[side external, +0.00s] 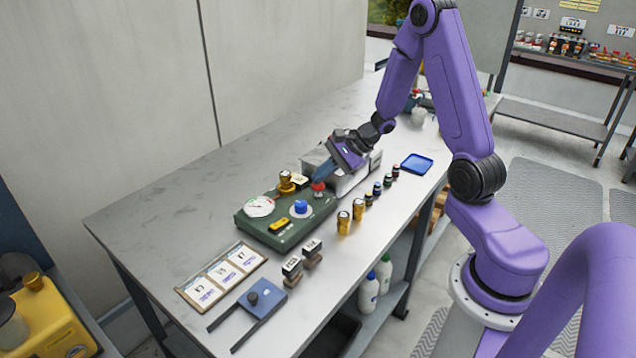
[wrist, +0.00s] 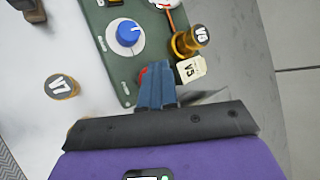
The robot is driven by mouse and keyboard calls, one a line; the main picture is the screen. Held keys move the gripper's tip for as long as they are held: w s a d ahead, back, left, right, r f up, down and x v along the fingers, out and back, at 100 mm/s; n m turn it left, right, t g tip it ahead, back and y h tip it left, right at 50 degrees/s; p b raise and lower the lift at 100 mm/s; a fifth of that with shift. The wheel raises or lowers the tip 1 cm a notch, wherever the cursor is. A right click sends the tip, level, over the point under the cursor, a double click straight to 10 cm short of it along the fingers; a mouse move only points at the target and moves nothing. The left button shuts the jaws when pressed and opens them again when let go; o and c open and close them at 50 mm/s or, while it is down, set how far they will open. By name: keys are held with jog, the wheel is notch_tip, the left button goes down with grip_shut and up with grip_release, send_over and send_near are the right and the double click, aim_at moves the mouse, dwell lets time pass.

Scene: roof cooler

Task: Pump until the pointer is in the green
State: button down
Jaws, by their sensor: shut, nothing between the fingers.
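A green panel box (side external: 250,225) sits on the bench. Its round white gauge (side external: 259,206) has a reddish mark on its face; I cannot read which zone the pointer is in. A red button (side external: 318,187) is at the panel's right end. My gripper (side external: 320,176) is shut and empty, fingertips right over the red button; I cannot tell whether they touch it. In the wrist view, the blue fingertips (wrist: 156,82) hide most of the button, and only a red sliver shows. The gauge is only clipped at that view's top edge.
A blue knob (side external: 300,207) and yellow part (side external: 279,226) are on the panel. Brass fitting V6 (wrist: 190,40) and tag V5 (wrist: 190,70) stand close by the fingers. Brass V7 (wrist: 61,87) and small bottles (side external: 377,188) line the front. A grey metal box (side external: 345,182) is behind.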

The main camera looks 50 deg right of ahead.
aim_at(322, 184)
jog(key=shift+s+f, duration=0.1)
jog(key=shift+f, duration=0.7)
dwell(0.6)
jog(key=shift+r, duration=1.65)
jog(key=shift+r, duration=2.55)
